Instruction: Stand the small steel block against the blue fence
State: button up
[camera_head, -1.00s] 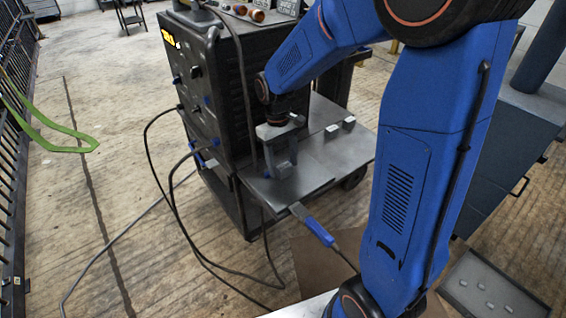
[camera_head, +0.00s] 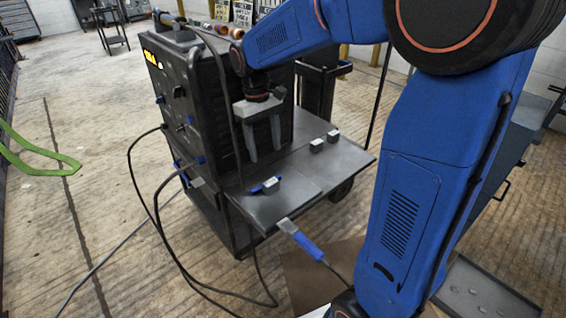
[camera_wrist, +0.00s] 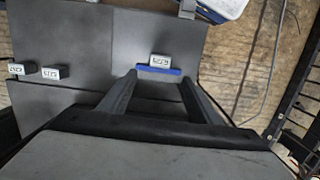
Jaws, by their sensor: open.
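The small steel block (camera_wrist: 160,60), with a pale marked face, sits right beside the long side of the blue fence (camera_wrist: 158,71) in the wrist view. They seem to touch, but I cannot rule out a thin gap. In the head view the fence (camera_head: 262,187) and the block (camera_head: 273,181) lie on the grey top near its left edge. My gripper (camera_head: 266,155) is open and empty above them, its fingers pointing down. In the wrist view its fingertips (camera_wrist: 159,76) lie to either side of the fence and block, apart from them.
Two similar blocks (camera_head: 316,145) (camera_head: 333,136) stand farther right on the grey plate (camera_head: 340,158). The black cabinet (camera_head: 210,100) rises behind my gripper on the left. A blue-handled tool (camera_head: 305,242) sticks out from the plate's front edge. Cables hang at the left.

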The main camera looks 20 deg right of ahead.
jog(key=s+d+r+m+t, duration=0.1)
jog(key=s+d+t, duration=0.2)
jog(key=s, duration=0.9)
jog(key=s+d+m+t, duration=0.2)
jog(key=s+d+t, duration=0.1)
jog(key=s, duration=1)
jog(key=shift+d+r+m+y, duration=0.3)
jog(key=shift+d+r, duration=0.05)
jog(key=shift+d, duration=0.35)
